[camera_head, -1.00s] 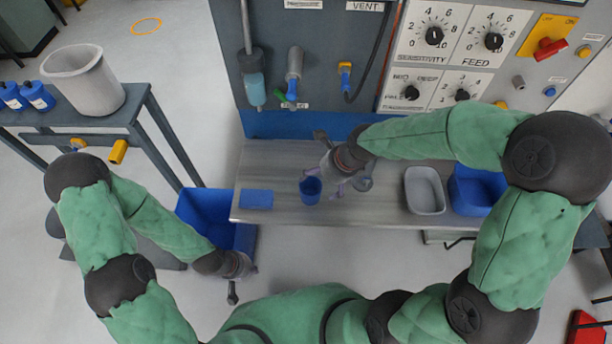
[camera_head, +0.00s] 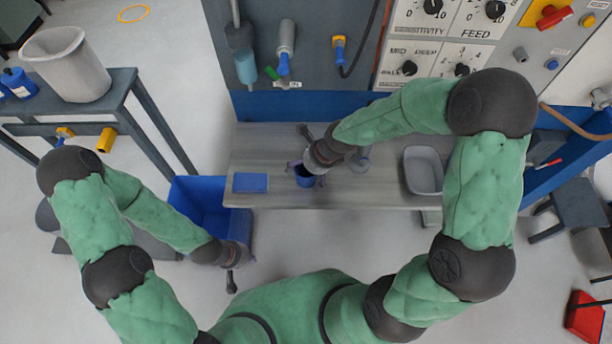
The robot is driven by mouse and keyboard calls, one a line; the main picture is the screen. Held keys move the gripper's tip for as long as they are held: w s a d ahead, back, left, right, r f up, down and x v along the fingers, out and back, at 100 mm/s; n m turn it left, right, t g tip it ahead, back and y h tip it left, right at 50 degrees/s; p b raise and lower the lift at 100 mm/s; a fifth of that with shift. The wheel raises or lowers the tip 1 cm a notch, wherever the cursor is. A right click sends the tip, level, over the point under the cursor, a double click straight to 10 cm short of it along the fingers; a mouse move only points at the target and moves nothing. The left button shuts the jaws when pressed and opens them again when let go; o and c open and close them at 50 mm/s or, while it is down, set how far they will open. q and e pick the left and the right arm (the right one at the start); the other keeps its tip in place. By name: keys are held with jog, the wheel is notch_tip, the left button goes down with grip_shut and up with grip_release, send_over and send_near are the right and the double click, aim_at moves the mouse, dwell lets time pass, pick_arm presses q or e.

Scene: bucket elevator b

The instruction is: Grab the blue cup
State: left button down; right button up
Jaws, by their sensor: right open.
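The blue cup (camera_head: 305,181) stands upright on the grey bench (camera_head: 270,200), near its middle. My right gripper (camera_head: 307,172) is open at the cup, with its fingers at either side of the rim. Whether the fingers touch the cup I cannot tell, and the gripper hides part of the cup. My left gripper (camera_head: 234,270) hangs low at the left, beside the blue bin, away from the cup. Its fingers are too small and dark to tell open from shut.
A flat blue pad (camera_head: 250,183) lies left of the cup. A clear glass-like item (camera_head: 361,160) and a grey tray (camera_head: 424,171) stand to the right. A blue bin (camera_head: 190,196) is below the bench's left end. The control panel (camera_head: 300,60) rises behind.

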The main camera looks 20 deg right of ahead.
jog(key=shift+f, duration=0.1)
jog(key=c, duration=1.1)
